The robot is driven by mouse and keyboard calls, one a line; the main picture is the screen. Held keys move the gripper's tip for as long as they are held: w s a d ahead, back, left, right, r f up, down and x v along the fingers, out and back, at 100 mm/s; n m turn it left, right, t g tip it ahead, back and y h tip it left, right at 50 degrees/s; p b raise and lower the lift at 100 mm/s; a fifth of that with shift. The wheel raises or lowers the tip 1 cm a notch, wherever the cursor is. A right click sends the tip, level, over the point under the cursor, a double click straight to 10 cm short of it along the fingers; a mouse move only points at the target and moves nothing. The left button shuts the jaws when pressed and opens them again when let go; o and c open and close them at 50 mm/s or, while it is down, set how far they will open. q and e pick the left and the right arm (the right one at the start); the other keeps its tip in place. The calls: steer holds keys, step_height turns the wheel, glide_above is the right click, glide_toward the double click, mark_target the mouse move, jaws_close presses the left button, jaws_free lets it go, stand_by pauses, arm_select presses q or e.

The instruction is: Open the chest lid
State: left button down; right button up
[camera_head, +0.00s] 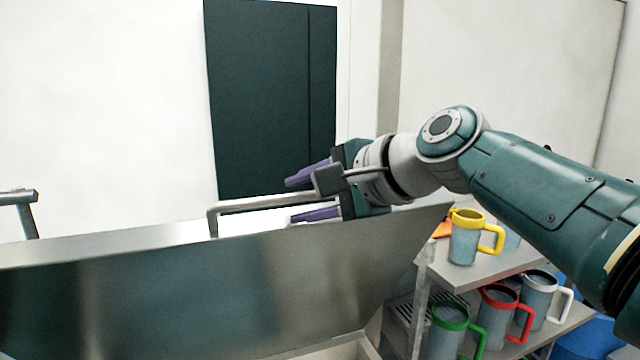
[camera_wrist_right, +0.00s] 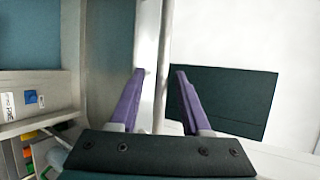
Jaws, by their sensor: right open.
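The chest lid (camera_head: 220,285) is a brushed-metal panel standing raised and tilted in the head view, with part of the pale chest rim (camera_head: 345,349) below it. A grey bar handle (camera_head: 260,202) runs along its upper edge. My right gripper (camera_head: 290,200) is open at the handle, its purple fingers on either side of the bar. In the right wrist view, the handle (camera_wrist_right: 161,85) passes between the open fingers of the right gripper (camera_wrist_right: 160,73); I cannot tell whether either finger touches it. My left gripper is not in view.
A metal shelf cart (camera_head: 505,262) stands right of the chest. It holds a yellow-handled mug (camera_head: 465,240), and green (camera_head: 447,330), red (camera_head: 499,312) and white-handled (camera_head: 538,298) mugs below. A dark panel (camera_head: 260,100) is on the wall behind.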

steer(key=b+v, duration=0.1)
steer(key=v, duration=0.8)
steer(key=shift+r+b, duration=0.2)
steer(key=shift+b, duration=0.1)
steer(key=s+d+f+n+g+h+p, duration=0.2)
steer(key=s+d+f+n, duration=0.1)
steer(key=s+f, duration=0.35)
steer(key=s+d+f+n+g+h+p, duration=0.1)
steer(key=s+d+f+n+h+p, duration=0.2)
steer(key=s+f, duration=0.4)
steer(key=s+d+n+g+h, duration=0.1)
steer(key=s+d+n, duration=0.2)
steer(key=s, duration=0.6)
steer(key=s+d+n+g+h, duration=0.2)
steer(key=s+d+n, duration=0.2)
steer(key=s, duration=0.5)
steer(key=shift+f+n+h+p, duration=0.3)
steer(key=shift+p, duration=0.05)
steer(key=shift+s+a, duration=0.1)
